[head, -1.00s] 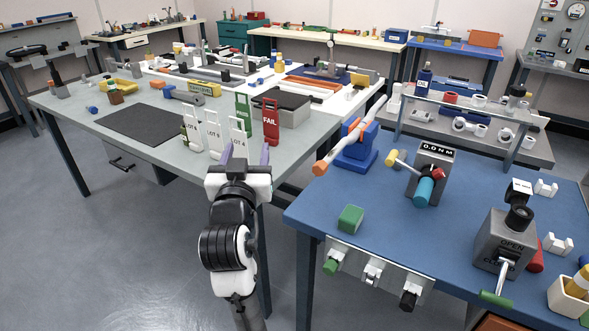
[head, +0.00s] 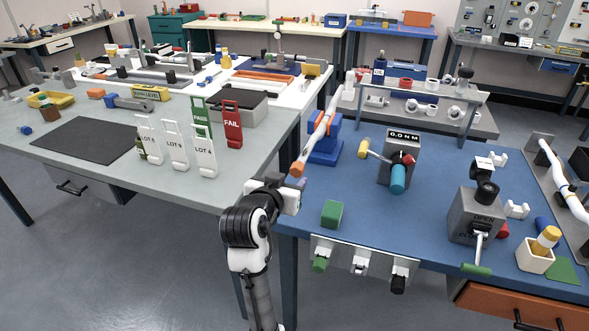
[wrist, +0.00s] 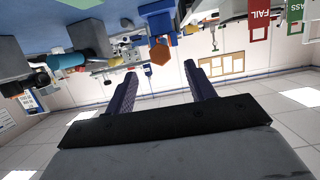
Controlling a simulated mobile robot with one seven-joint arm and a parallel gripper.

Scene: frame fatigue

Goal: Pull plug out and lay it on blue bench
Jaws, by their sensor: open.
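The blue bench (head: 385,230) fills the right of the head view. I cannot tell which of these is the plug. My gripper (head: 283,193) is near the bench's left edge, apart from these things. In the wrist view my gripper (wrist: 161,74) shows two dark purple fingers spread wide with nothing between them.
A white tube with an orange end (head: 297,168) in a blue stand (head: 324,145) is just beyond my gripper. A green block (head: 332,213) and the torque tester (head: 397,165) stand on the bench. The grey table (head: 230,165) carries lot cards. The bench's middle is mostly free.

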